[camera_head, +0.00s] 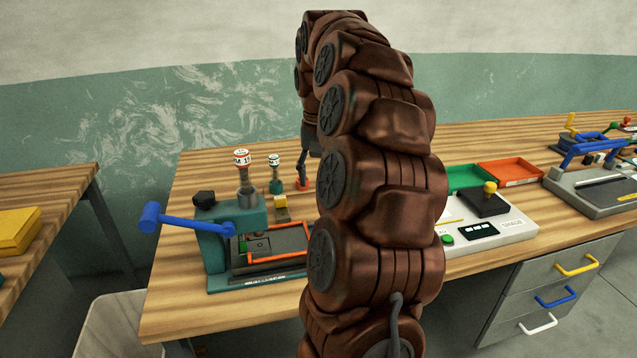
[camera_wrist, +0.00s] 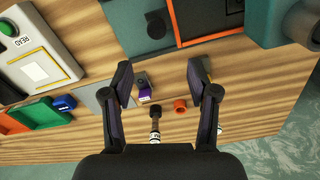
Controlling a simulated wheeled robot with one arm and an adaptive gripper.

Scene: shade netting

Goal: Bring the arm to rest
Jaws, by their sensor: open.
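My arm (camera_head: 375,180) rises through the middle of the head view and arches over the workbench (camera_head: 180,305). My gripper shows in the wrist view (camera_wrist: 159,72) with its two dark fingers wide apart and nothing between them. In the head view the gripper is mostly hidden behind the arm; a dark part of it hangs over the bench near an orange ring (camera_head: 303,183). In the wrist view the fingers point toward the bench top, and the orange ring (camera_wrist: 180,106) lies below and between them in the picture.
A teal press (camera_head: 225,235) with a blue handle stands left of the arm. Two upright labelled tools (camera_head: 241,158) (camera_head: 275,180) and a small yellow-topped block (camera_head: 281,203) stand behind it. A white device (camera_head: 490,225), a green tray (camera_head: 468,177) and a red tray (camera_head: 508,172) are right.

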